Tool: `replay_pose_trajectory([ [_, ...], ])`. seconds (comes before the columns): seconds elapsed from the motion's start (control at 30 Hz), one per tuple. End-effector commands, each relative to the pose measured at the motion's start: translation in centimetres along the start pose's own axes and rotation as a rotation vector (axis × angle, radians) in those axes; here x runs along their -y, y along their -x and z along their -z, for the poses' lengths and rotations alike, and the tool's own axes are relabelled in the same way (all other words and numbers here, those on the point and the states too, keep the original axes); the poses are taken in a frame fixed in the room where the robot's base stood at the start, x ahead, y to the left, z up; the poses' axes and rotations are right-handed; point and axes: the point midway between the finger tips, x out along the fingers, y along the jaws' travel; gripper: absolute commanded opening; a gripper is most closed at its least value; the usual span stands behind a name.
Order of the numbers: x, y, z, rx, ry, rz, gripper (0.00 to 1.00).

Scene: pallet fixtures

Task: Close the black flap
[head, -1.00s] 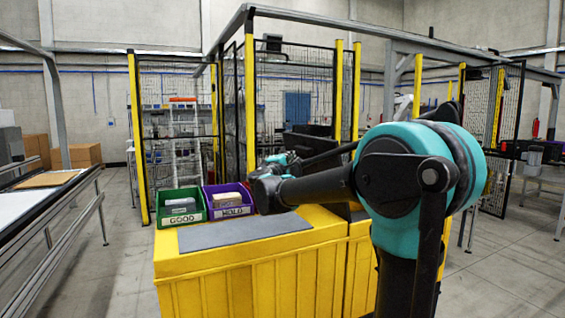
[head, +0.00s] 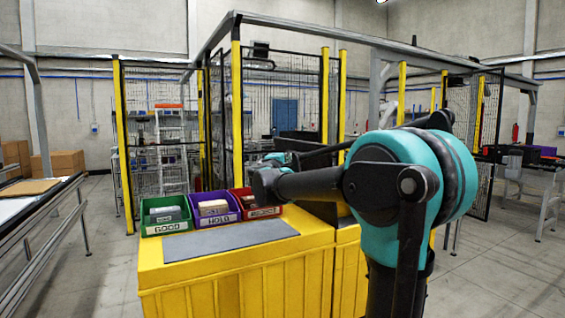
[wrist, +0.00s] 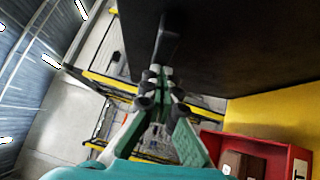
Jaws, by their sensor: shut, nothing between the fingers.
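A broad black panel, apparently the black flap (wrist: 245,50), fills the upper right of the wrist view beside a yellow surface. My gripper (wrist: 160,70) is shut and empty. Its dark fingertips overlap the panel's left edge in the picture; I cannot tell whether they touch it. In the head view my arm reaches left over the yellow cabinet's right side, and the fingers cannot be made out. A dark panel (head: 300,144) shows there behind my arm; I cannot tell whether it is the flap.
Green (head: 166,216), purple (head: 215,208) and red bins (head: 262,210) holding items stand on the yellow cabinet (head: 235,280), behind a grey mat (head: 230,240). The red bin (wrist: 290,135) is close to my gripper in the wrist view. Fencing stands behind; floor is open at right.

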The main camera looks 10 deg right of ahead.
Motion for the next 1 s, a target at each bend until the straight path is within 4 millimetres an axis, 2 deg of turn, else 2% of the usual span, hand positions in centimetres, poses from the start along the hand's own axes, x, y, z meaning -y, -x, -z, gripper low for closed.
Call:
replay_pose_trajectory([
  [0.2, -0.9, -3.1, -3.2, 0.005, -0.12, 0.119, 0.0],
  [0.47, -0.8, -6.8, -6.9, 0.005, -0.271, 0.269, 0.0],
  [0.77, 0.4, -10.3, -10.4, 0.005, -0.415, 0.412, 0.0],
  [1.0, 2.0, -12.9, -13.0, 0.005, -0.53, 0.525, 0.0],
])
